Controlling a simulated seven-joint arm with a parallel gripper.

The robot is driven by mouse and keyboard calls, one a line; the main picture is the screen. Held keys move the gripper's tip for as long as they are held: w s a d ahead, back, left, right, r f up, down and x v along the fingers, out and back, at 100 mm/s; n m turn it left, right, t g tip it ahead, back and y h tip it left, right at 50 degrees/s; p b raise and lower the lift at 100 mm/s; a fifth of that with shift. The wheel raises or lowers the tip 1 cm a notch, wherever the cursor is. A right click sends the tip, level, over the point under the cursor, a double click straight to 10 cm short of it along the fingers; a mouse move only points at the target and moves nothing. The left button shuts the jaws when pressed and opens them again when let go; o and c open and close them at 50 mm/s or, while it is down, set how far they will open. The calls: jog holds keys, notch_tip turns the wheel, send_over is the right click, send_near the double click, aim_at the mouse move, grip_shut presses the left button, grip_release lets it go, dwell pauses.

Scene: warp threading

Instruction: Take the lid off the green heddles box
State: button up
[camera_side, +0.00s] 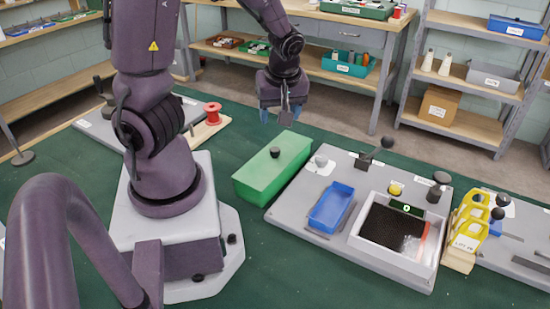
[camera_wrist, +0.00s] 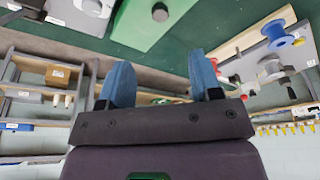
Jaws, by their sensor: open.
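The green heddles box (camera_side: 258,182) sits on the dark green table to the right of my base, with its green lid (camera_side: 272,164) on. A dark round knob (camera_side: 275,152) stands on the middle of the lid. In the wrist view the green lid (camera_wrist: 150,25) shows at the top, with its knob (camera_wrist: 160,12) near the picture's top edge. My gripper (camera_side: 277,112) hangs in the air above and behind the box, apart from it. Its two blue fingers (camera_wrist: 163,82) are spread with nothing between them.
A grey board with a blue tray (camera_side: 331,207) and a white-framed bin (camera_side: 397,231) stands right of the box. Yellow holders (camera_side: 468,228) are farther right. A red spool (camera_side: 212,112) stands behind my base. Bare table lies in front of the box.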

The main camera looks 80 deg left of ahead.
send_over(275, 149)
jog(key=d, duration=0.2)
jog(key=shift+f, duration=3.7)
jog(key=shift+x, duration=2.65)
jog(key=shift+a+r, duration=0.1)
jog(key=c, duration=1.1)
